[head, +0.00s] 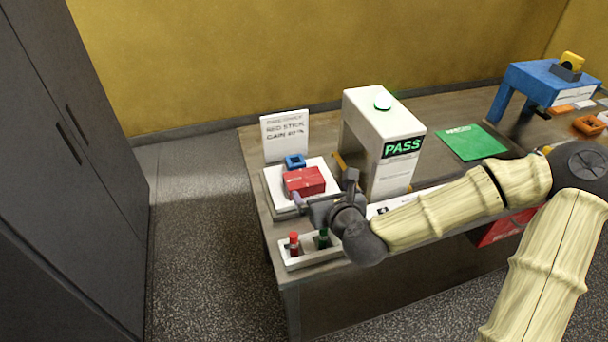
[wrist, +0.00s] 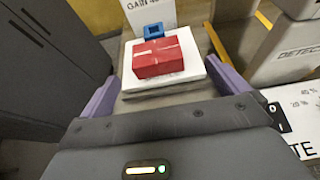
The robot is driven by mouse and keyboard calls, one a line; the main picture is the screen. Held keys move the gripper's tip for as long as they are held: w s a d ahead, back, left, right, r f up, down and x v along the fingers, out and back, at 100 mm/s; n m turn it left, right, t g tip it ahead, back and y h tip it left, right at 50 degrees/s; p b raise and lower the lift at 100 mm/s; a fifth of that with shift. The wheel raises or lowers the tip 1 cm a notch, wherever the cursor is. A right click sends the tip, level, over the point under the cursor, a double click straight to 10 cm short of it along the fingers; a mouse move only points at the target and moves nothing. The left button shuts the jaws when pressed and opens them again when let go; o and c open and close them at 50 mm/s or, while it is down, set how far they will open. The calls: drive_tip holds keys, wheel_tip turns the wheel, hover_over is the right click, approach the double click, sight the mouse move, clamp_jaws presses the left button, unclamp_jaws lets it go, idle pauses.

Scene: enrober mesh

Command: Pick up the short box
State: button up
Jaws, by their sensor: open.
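The short box appears to be the red box (head: 305,181), lying flat on a white plate (head: 277,201) at the left end of the table. In the wrist view the red box (wrist: 167,57) sits ahead of my gripper, between the lines of its two purple fingers. My gripper (head: 323,199) is open and empty, close to the near right side of the plate in the head view. In the wrist view my gripper (wrist: 171,90) has its fingers wide apart, short of the box. A blue block with an opening (head: 294,161) sits just behind the box.
A white sign (head: 285,136) stands behind the plate. A white machine marked PASS (head: 384,135) stands to the right. A green sheet (head: 472,142) lies farther right.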

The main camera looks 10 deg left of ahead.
sight(304, 177)
drive_tip(key=x, duration=0.2)
drive_tip(key=p+x, duration=0.1)
drive_tip(key=x, duration=0.2)
drive_tip(key=p+x, duration=0.1)
drive_tip(key=x, duration=0.1)
drive_tip(key=shift+a+f, duration=0.35)
drive_tip(key=shift+a, duration=0.1)
drive_tip(key=shift+p+x, duration=0.8)
drive_tip(key=shift+x, duration=1.75)
drive_tip(key=shift+s+a+f, duration=0.1)
drive_tip(key=shift+s, duration=0.05)
drive_tip(key=shift+c, duration=0.2)
drive_tip(key=c, duration=0.8)
drive_tip(key=shift+c, duration=0.2)
wheel_tip(304, 177, up, 10)
